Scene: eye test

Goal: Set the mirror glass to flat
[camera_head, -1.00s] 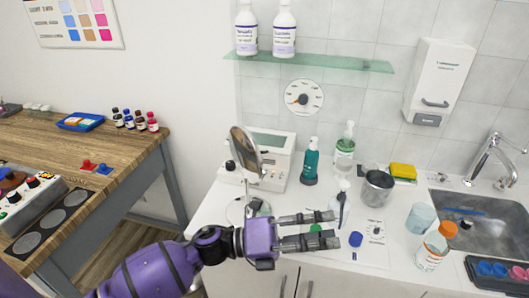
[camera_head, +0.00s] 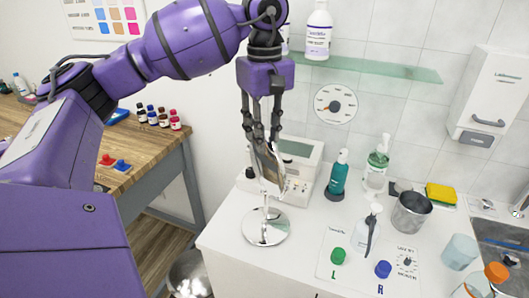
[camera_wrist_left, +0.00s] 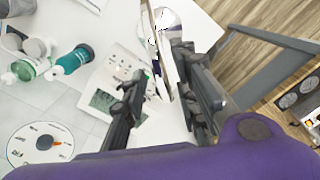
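The mirror glass (camera_head: 270,172) is a round pane on a thin post above a shiny round base (camera_head: 266,227), on the white counter. It stands steeply tilted, not flat, and looks narrow from my head. My left gripper (camera_head: 262,136) points down at its upper edge and hides part of it. In the left wrist view the gripper (camera_wrist_left: 160,85) has its dark fingers apart, with the glass (camera_wrist_left: 166,45) nearly edge-on between them. The glass is close to the right-hand finger; I cannot tell whether they touch. My right gripper is not in view.
A white device (camera_head: 300,172) stands close behind the mirror. A teal bottle (camera_head: 338,174), a pump bottle (camera_head: 376,165) and a metal cup (camera_head: 411,211) are further right. A glass shelf (camera_head: 385,70) is above. The counter's left edge is near the mirror base.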

